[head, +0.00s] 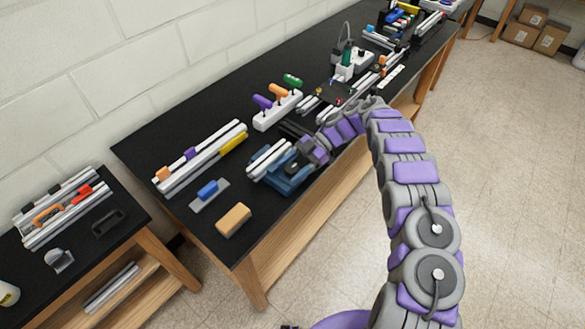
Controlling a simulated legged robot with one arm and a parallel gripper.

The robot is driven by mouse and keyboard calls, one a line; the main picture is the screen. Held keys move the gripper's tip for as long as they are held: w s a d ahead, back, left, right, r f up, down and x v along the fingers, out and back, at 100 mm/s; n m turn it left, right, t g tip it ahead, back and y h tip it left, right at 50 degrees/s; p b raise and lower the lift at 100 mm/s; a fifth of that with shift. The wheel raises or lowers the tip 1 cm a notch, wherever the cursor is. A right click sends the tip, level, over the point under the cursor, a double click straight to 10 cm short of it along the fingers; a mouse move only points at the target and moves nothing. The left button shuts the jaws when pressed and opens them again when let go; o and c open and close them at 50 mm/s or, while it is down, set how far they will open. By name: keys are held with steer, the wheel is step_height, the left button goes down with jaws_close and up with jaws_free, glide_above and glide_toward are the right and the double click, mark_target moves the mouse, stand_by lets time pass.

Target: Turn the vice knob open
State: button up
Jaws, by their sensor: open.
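A blue vice (289,184) stands near the front edge of the black workbench (240,250). Light grey extrusion bars (262,166) lie at its left side, seemingly in its jaws. My gripper (302,163) is at the right side of the vice, at the end of my purple and grey arm. It is open, but its fingers are small and dark here. The knob cannot be made out; my gripper and the vice body overlap there. I cannot tell whether the fingers are around the knob or touching it.
A wooden block (233,220) and a blue piece on a grey plate (207,190) lie left of the vice. Long extrusions (200,160) and a white holder with coloured handles (277,110) lie behind. A green-and-white device (345,68) stands farther back. The bench's front left corner is clear.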

steer(key=shift+r+m+t+p, duration=0.2)
steer(key=shift+m+t+p, duration=0.1)
steer(key=shift+p, duration=0.25)
steer(key=shift+r+m+t+y+p, duration=0.1)
steer(key=shift+m+t+y+p, duration=0.35)
steer(key=shift+p, duration=0.4)
steer(key=m+t+y+p, duration=0.1)
steer(key=m+t+p, duration=0.1)
steer(key=p, duration=0.1)
steer(key=shift+p, duration=0.3)
steer(key=m+t+p, duration=0.2)
steer(key=t+p, duration=0.1)
steer(key=p, duration=0.1)
steer(key=shift+m+y, duration=0.35)
steer(key=shift+f+m+t+p, duration=0.2)
steer(key=shift+m+t+p, duration=0.3)
steer(key=shift+m+t, duration=0.4)
steer(key=shift+a+f+m+t, duration=0.15)
steer(key=shift+m+t, duration=0.45)
steer(key=shift+t, duration=0.45)
steer(key=m+t+b, duration=0.1)
steer(key=t+b, duration=0.1)
steer(key=b, duration=0.1)
steer(key=shift+f+m, duration=0.1)
steer(key=shift+m, duration=0.3)
steer(key=shift+m+t+h+b, duration=0.3)
steer(key=shift+h+b, duration=0.1)
steer(key=shift+b, duration=0.15)
